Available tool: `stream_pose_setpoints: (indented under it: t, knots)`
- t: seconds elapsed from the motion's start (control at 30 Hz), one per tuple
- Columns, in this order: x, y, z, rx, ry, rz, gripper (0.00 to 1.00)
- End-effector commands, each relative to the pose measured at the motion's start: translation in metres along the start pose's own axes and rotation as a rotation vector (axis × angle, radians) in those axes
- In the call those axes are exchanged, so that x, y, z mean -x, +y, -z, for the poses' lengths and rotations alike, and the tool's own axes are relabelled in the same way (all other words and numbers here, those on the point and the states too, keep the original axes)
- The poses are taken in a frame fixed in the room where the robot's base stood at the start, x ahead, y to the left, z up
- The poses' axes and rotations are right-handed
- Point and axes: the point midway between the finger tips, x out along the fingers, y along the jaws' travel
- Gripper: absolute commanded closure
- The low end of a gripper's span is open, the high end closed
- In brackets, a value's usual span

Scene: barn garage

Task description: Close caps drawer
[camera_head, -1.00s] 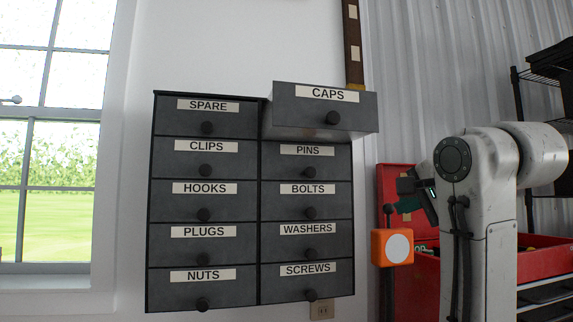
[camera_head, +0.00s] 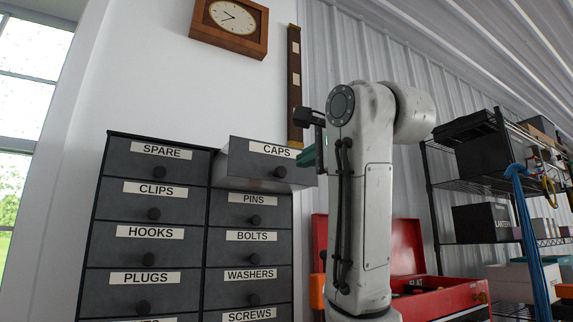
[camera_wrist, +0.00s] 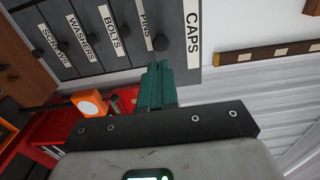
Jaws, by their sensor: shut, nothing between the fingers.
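The caps drawer (camera_head: 268,163) is a dark grey drawer at the top right of the wall cabinet and sticks out past the drawers below it. Its label and round black knob (camera_head: 280,172) face out in the head view. My gripper (camera_head: 308,157) is beside the drawer's right end in the head view, partly hidden by my arm. In the wrist view the green fingers (camera_wrist: 156,84) are together with nothing between them, pointing toward the caps drawer front (camera_wrist: 208,38). Whether they touch the drawer, I cannot tell.
The other drawers, such as pins (camera_head: 250,208) and spare (camera_head: 158,160), are shut. A wooden strip (camera_head: 294,85) and a clock (camera_head: 230,22) hang above. A red toolbox (camera_head: 408,245) is at the lower right, and a loaded shelf (camera_head: 470,187) stands farther right.

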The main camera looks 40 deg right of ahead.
Motion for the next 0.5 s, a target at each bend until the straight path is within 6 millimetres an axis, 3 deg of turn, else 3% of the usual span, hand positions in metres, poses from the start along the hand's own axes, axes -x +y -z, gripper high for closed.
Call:
stream_pose_setpoints:
  t: [0.2, 0.5]
  knots:
    - [-0.043, 0.0, 0.001, 0.0, 0.002, -0.004, 1.0]
    - [-0.075, 0.0, 0.0, 0.0, 0.0, 0.0, 1.0]
